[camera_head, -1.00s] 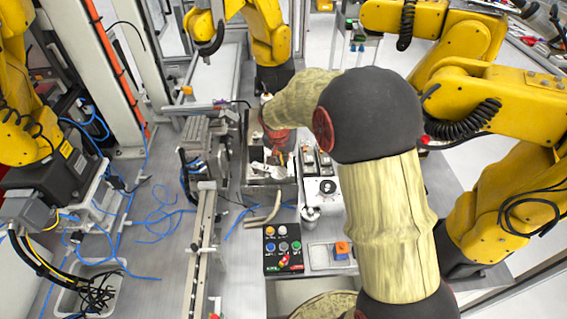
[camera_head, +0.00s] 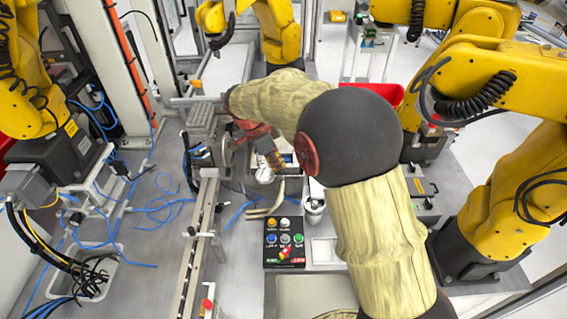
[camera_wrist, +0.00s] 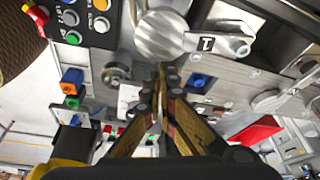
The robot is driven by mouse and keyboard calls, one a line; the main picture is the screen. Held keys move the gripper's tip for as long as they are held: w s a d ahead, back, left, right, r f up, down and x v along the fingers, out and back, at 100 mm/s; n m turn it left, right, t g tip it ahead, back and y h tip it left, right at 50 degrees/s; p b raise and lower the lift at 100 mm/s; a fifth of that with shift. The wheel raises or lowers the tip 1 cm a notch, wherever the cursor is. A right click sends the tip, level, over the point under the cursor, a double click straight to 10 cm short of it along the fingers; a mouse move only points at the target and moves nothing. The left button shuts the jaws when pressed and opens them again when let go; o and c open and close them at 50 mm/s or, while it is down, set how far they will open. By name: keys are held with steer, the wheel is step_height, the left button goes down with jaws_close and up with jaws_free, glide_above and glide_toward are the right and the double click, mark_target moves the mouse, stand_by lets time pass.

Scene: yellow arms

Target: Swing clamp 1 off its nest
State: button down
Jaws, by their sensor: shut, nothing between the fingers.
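The plate marked with what looks like a 1 (camera_wrist: 207,43) appears to be clamp 1, seen at the upper middle of the wrist view. A round bright metal disc (camera_wrist: 160,37) lies directly beside it; I cannot tell whether the clamp overlaps it. My gripper (camera_wrist: 167,78) is shut and empty, its fingertips close to the disc's lower edge in the picture; contact cannot be told. In the head view my gripper (camera_head: 279,168) points down and right over the fixture, near a pale round piece (camera_head: 264,175). My arm hides much of the fixture there.
A black button panel (camera_head: 285,242) stands in front of the fixture, with a grey cup (camera_head: 314,208) behind it to the right. A long metal rail (camera_head: 199,240) runs along the left. Yellow arms stand around; a red bin (camera_head: 386,95) is at the back right.

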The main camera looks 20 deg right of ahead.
mark_target(273, 175)
steer(key=shift+s+a+m+g, duration=0.15)
steer(key=shift+a+m+g, duration=0.25)
steer(key=shift+a+m, duration=0.65)
steer(key=shift+a, duration=0.45)
